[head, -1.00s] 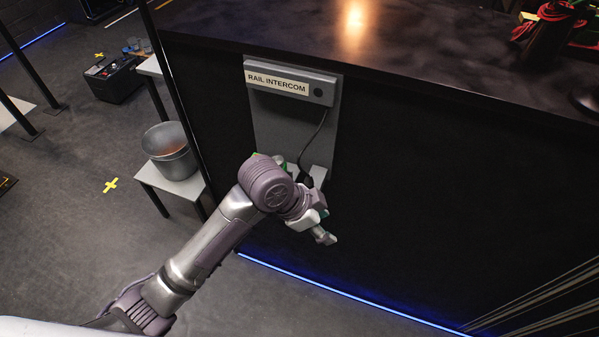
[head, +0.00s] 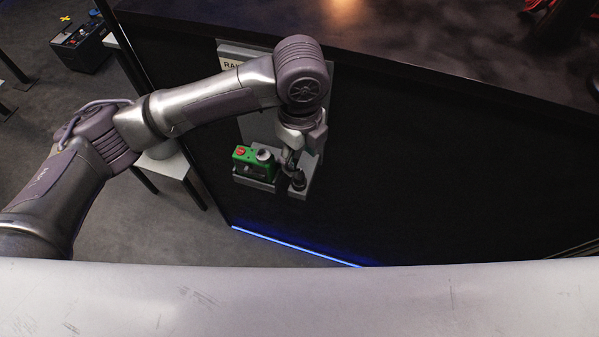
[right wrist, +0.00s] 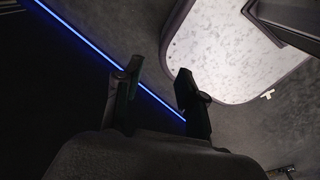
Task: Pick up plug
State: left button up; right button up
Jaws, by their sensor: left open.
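A dark, rounded piece that looks like the plug (head: 298,181) sits low on the grey wall panel, at the right of a small ledge. My left gripper (head: 291,162) is just above it, pointing down, and is open. The head view does not show clearly whether the fingers touch it. My arm hides the cable and most of the intercom box. My right gripper (right wrist: 158,82) shows in the right wrist view with its two dark fingers apart and nothing between them.
A green box (head: 255,163) with a red button and a grey knob stands on the ledge just left of the plug. The intercom sign (head: 229,63) is mostly covered by my arm. The dark counter front (head: 430,160) is bare to the right.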

aim_at(299, 169)
pick_arm(q)
notch_tip(299, 169, down, 3)
jog(key=shift+w+a+r, duration=0.1)
jog(key=shift+r, duration=0.05)
jog(key=shift+w+f+p, duration=0.1)
jog(key=shift+f+p, duration=0.25)
jog(key=shift+f, duration=0.2)
notch_tip(299, 169, down, 4)
jog(key=shift+w+f+p, duration=0.1)
jog(key=shift+f+p, duration=0.05)
jog(key=shift+p, duration=0.8)
jog(key=shift+f, duration=0.25)
pick_arm(e)
jog(key=r, duration=0.1)
jog(key=w+r, duration=0.1)
jog(key=r, duration=0.1)
jog(key=shift+w, duration=0.15)
pick_arm(q)
jog(key=shift+c, duration=0.7)
grip_shut()
